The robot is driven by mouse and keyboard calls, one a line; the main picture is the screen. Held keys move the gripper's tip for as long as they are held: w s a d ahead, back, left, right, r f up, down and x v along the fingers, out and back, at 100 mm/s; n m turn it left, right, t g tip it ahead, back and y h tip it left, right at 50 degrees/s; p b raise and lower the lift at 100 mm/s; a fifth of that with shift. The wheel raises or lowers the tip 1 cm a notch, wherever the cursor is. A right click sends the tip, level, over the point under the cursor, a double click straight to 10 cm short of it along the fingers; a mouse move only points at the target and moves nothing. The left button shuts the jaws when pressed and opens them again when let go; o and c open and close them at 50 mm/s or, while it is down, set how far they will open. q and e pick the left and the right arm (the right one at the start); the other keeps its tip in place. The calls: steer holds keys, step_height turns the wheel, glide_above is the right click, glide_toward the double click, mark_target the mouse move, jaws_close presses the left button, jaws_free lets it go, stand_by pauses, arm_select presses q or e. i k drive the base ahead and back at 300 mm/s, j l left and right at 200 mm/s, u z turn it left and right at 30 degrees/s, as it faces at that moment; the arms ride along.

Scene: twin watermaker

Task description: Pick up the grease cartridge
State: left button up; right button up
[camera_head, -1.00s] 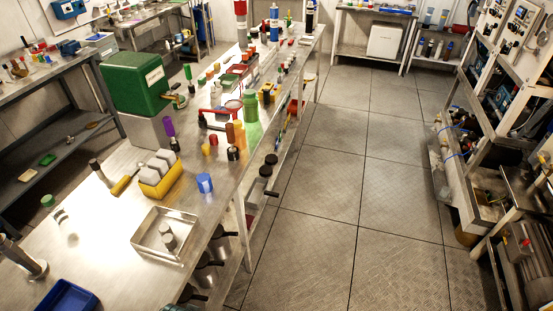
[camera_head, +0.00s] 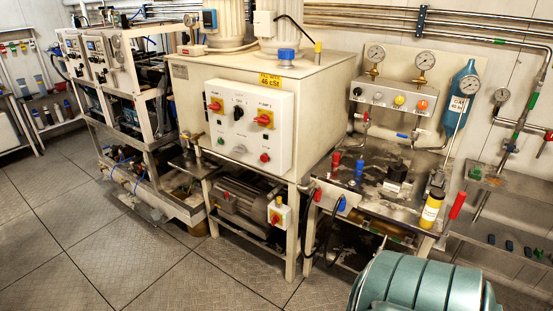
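A yellow cylinder with a pale label and a dark top (camera_head: 432,208) stands upright at the front right corner of the steel bench (camera_head: 385,205), at the right of the head view. It looks like the grease cartridge, but its label is too small to read. A red cylinder (camera_head: 457,205) is tilted just to its right. Neither of my grippers is in view.
A large cream tank cabinet (camera_head: 300,90) with a control panel (camera_head: 237,118) stands left of the bench. A ribbed teal drum-like machine (camera_head: 425,285) is in the near right foreground. Gauges (camera_head: 424,61) are behind the bench. The floor (camera_head: 110,240) at left is clear.

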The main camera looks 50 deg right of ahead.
mark_target(437, 196)
steer(key=z, duration=2)
